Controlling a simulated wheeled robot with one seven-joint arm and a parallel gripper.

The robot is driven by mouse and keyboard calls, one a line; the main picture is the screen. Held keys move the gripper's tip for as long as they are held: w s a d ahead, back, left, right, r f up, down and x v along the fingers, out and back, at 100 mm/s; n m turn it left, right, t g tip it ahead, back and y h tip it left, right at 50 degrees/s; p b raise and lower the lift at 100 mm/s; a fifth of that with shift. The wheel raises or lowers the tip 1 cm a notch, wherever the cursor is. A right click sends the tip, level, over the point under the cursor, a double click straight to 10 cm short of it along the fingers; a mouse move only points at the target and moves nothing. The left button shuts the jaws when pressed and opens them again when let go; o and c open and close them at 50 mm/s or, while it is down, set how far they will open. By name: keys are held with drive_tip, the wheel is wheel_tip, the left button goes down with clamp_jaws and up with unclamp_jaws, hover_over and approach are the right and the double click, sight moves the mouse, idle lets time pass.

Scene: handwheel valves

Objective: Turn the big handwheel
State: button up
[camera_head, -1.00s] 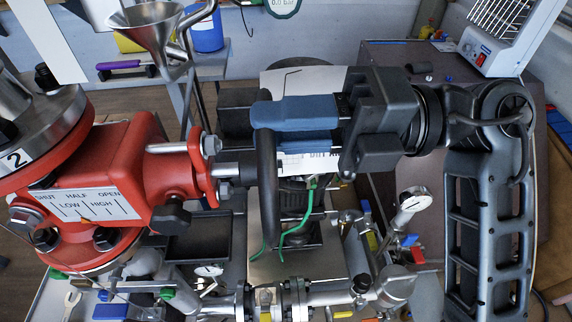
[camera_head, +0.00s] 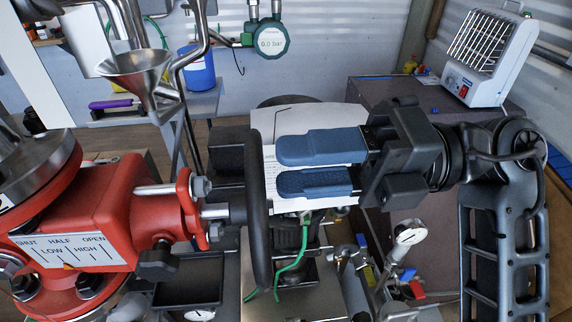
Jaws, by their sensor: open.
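The big handwheel (camera_head: 260,240) is black and seen nearly edge-on, upright, on a shaft from the red valve gearbox (camera_head: 105,205). A plate (camera_head: 72,251) on the gearbox reads SHUT, HALF, OPEN, LOW and HIGH, with a small orange pointer near its lower middle. My gripper (camera_head: 279,167) comes from the right with two blue fingers, one above the other with a gap between them. Its fingertips end just right of the rim's upper part, and I see nothing held between them. Whether a finger touches the rim I cannot tell.
A metal funnel (camera_head: 136,72) and a blue container (camera_head: 197,68) stand behind at left. A round gauge (camera_head: 271,38) reads 0.0 bar. A white heater (camera_head: 487,60) sits on the back-right bench. Pipework with a dial gauge (camera_head: 409,232) lies below my arm.

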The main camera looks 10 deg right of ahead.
drive_tip(key=shift+d, duration=0.3)
drive_tip(key=shift+s+d, duration=0.1)
drive_tip(key=shift+d, duration=1.75)
drive_tip(key=d+b, duration=0.1)
drive_tip(key=d, duration=0.6)
drive_tip(key=shift+d, duration=0.4)
